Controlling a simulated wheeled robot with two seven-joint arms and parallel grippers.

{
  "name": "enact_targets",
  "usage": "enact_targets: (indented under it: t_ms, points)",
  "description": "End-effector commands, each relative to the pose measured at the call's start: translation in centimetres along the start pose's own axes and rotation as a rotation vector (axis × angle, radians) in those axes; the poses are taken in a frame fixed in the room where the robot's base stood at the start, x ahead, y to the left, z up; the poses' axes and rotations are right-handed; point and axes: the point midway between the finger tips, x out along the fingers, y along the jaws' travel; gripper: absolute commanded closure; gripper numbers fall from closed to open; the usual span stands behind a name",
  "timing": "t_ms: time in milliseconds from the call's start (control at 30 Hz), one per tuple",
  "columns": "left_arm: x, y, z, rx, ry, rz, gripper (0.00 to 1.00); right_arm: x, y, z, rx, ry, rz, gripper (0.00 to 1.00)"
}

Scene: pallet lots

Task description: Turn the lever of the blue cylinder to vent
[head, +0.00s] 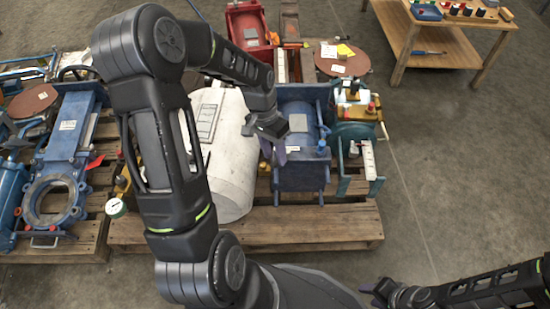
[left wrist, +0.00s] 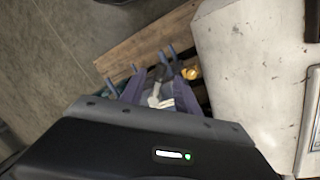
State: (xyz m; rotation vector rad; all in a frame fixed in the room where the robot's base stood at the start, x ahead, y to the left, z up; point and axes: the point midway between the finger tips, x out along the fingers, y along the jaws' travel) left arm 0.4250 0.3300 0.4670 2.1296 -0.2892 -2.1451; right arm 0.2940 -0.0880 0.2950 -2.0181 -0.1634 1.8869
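The blue cylinder unit (head: 300,165) stands on a wooden pallet in the middle of the head view. My left gripper (head: 273,155) points down at its left edge, close to the large white drum. In the left wrist view the two purple fingers (left wrist: 155,90) are apart. A pale, lever-like piece (left wrist: 155,98) and a small yellow part (left wrist: 191,73) show between or just beyond them; I cannot tell whether a finger touches either. The lever is hidden in the head view. My right gripper (head: 380,290) is low at the right, small and unclear.
The white drum (head: 225,165) stands left of the blue unit, with a narrow gap. A teal machine (head: 355,135) stands on the right. The pallet (head: 310,225) has bare boards in front. A wooden table (head: 450,45) is at the upper right; the floor below it is clear.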

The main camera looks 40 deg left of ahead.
Motion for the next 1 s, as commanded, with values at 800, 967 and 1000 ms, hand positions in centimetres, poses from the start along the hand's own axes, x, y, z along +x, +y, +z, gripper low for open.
enact_targets:
  t_ms: [800, 967, 1000]
  points:
    - [1.53, 0.01, -0.02, 0.000, 0.001, 0.000, 0.92, 0.46, 0.29, -0.17, 0.002, 0.004, 0.002, 0.62]
    - [1.52, 0.01, -0.02, 0.000, 0.001, 0.000, 1.00, 0.46, 0.29, -0.16, 0.002, 0.004, 0.002, 0.62]
    - [1.52, 0.01, -0.02, 0.000, 0.001, 0.000, 1.00, 0.46, 0.29, -0.16, 0.002, 0.004, 0.002, 0.62]
